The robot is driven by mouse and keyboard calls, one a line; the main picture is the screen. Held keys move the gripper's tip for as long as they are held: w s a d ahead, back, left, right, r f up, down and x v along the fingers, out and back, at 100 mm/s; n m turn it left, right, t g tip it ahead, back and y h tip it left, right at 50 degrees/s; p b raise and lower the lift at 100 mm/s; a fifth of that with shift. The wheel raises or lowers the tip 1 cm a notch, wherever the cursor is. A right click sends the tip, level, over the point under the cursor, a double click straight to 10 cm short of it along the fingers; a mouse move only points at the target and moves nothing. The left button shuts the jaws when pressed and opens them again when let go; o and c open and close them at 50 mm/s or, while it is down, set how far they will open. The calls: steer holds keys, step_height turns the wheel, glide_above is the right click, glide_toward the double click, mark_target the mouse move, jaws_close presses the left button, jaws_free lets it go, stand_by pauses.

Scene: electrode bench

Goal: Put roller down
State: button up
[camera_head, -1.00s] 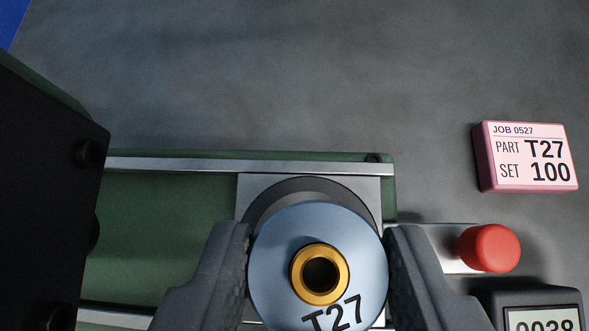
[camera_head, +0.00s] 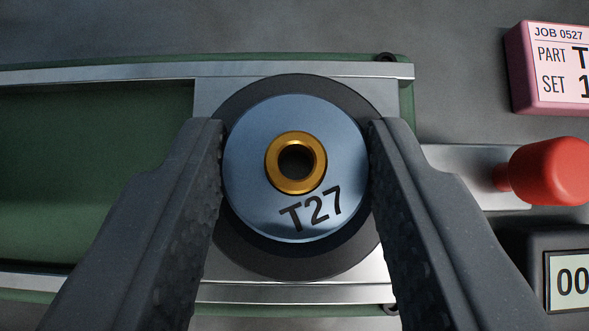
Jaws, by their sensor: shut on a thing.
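The roller (camera_head: 250,150) is a blue-grey disc with a brass ring around a dark centre hole and "T27" printed on its face. My gripper (camera_head: 296,165) is shut on it, one dark finger on its left and one on its right. Below the roller is a round dark pad (camera_head: 300,262) on a metal plate (camera_head: 208,95). The roller sits over the pad, a little toward its upper part in the picture. I cannot tell whether the roller touches the pad.
The plate is at the right end of a green bed with metal rails (camera_head: 120,75). To the right are a red knob (camera_head: 552,170), a display box (camera_head: 550,240) reading "00", cut by the edge, and a pink job card block (camera_head: 520,85). The grey bench is bare above.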

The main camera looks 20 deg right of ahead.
steer(key=shift+s+f, duration=0.1)
steer(key=shift+f, duration=0.2)
steer(key=o, duration=1.1)
steer(key=shift+s+d, duration=0.1)
steer(key=shift+r+p, duration=0.45)
steer(key=shift+r, duration=0.15)
steer(key=v, duration=1.1)
steer(key=shift+s+r+b, duration=0.2)
steer(key=shift+r+b, duration=0.15)
steer(key=shift+b, duration=0.1)
steer(key=shift+r, duration=0.1)
